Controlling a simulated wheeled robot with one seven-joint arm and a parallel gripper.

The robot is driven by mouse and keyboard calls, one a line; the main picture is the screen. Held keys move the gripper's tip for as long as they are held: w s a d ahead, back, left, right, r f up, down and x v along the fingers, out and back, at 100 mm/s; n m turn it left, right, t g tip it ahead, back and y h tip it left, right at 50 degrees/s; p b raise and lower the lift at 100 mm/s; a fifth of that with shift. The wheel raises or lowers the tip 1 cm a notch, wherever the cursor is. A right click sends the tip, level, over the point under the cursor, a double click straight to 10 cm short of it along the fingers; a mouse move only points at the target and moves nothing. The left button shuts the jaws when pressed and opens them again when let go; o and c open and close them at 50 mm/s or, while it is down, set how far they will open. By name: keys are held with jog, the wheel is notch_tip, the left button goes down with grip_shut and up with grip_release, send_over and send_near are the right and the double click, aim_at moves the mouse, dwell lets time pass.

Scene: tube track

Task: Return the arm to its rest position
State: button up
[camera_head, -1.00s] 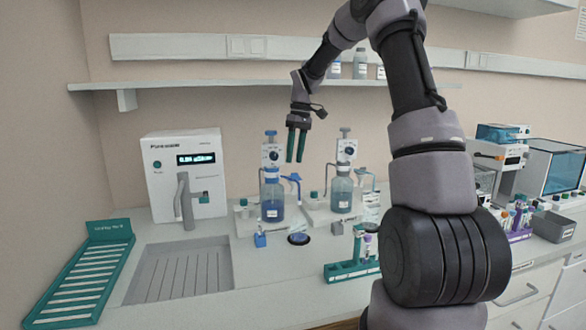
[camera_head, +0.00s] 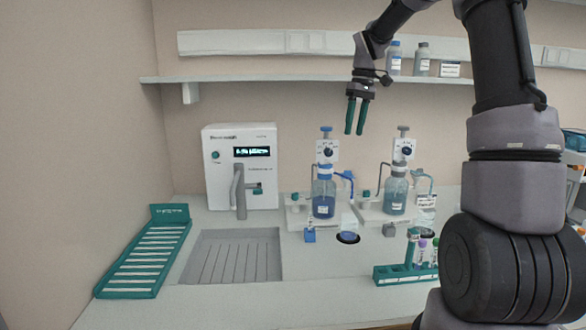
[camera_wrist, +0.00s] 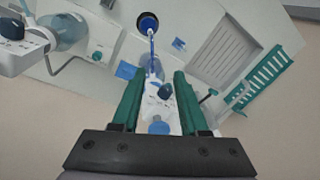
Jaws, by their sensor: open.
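My gripper (camera_head: 356,116) hangs from my raised arm in the head view, its green fingers pointing down. It is open and empty, in front of the wall and above the dispenser bottles. In the wrist view my gripper (camera_wrist: 159,90) shows both green fingers apart, with nothing held between them. A blue-filled dispenser bottle (camera_head: 324,198) stands on the counter below. A second dispenser bottle (camera_head: 395,194) with paler blue liquid stands to its right. My arm hides part of the counter's right side.
A white water purifier (camera_head: 241,168) stands at the back left beside a sunken drain (camera_head: 233,256). A green slotted tray (camera_head: 148,255) lies at far left. A green tube rack (camera_head: 405,273) stands near my arm. A wall shelf (camera_head: 290,79) with bottles runs behind my gripper.

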jog(key=s+a+r+m+t, duration=0.15)
jog(key=s+r, duration=0.25)
jog(key=s, duration=0.4)
jog(key=s+r+m+t, duration=0.2)
jog(key=s+r+m, duration=0.1)
jog(key=s, duration=0.5)
jog(key=s+d+f+m+t, duration=0.1)
jog(key=s+m+t, duration=0.3)
jog(key=s, duration=0.9)
jog(key=shift+f+m, duration=0.3)
jog(key=shift+m, duration=0.15)
